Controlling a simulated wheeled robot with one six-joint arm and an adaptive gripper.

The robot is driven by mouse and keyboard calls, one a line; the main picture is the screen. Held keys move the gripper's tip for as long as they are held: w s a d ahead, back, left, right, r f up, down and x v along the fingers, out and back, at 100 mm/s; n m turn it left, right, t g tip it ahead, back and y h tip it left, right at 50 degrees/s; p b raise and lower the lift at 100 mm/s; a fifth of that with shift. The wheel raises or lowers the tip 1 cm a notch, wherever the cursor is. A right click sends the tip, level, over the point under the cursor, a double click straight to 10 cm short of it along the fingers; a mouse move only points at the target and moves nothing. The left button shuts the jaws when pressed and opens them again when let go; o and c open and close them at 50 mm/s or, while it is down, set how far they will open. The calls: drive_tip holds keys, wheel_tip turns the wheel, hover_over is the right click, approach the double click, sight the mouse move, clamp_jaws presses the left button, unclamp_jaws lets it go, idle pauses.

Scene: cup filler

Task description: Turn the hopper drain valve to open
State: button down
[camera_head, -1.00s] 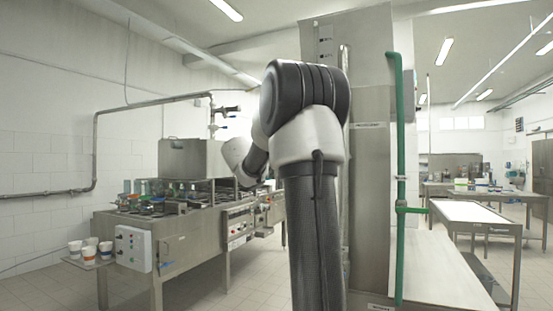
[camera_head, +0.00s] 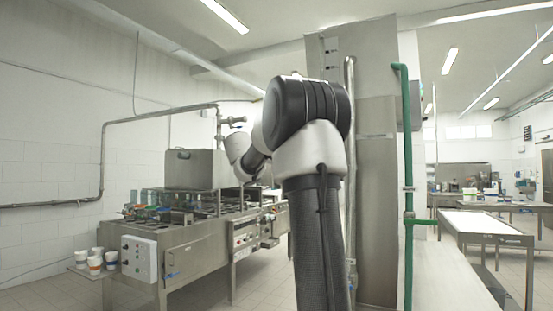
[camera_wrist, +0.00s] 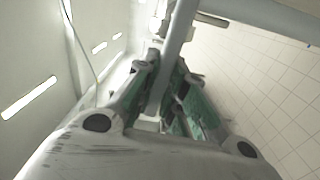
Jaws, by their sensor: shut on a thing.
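The hopper (camera_head: 195,169) is a steel box on top of the filler machine (camera_head: 190,250), left of my arm in the head view. My gripper is hidden in the head view, behind or beyond my wrist links near the hopper's right side. In the wrist view my gripper (camera_wrist: 166,70) has its green-sided fingers close about a long grey bar (camera_wrist: 180,32) and is shut on it. The bar runs up out of the picture. I cannot tell for sure whether it is the drain valve's handle. No other part of the drain valve shows clearly.
A pipe (camera_head: 102,150) runs along the wall and over to the hopper. White cups (camera_head: 95,262) stand on a side shelf at the machine's near left. A tall steel cabinet (camera_head: 377,180) with a green pipe (camera_head: 408,150) stands close right of my arm. Tiled floor (camera_wrist: 265,100) shows in the wrist view.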

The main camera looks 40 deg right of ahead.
drive_tip(key=shift+s+r+m, duration=0.1)
drive_tip(key=shift+r+m, duration=0.3)
drive_tip(key=shift+m, duration=0.6)
drive_tip(key=c, duration=1.5)
unclamp_jaws()
drive_tip(key=shift+r, duration=0.1)
drive_tip(key=shift+o, duration=0.2)
drive_tip(key=shift+a, duration=0.1)
drive_tip(key=v, duration=1.1)
drive_tip(key=shift+s+a, duration=0.2)
drive_tip(key=shift+a, duration=0.1)
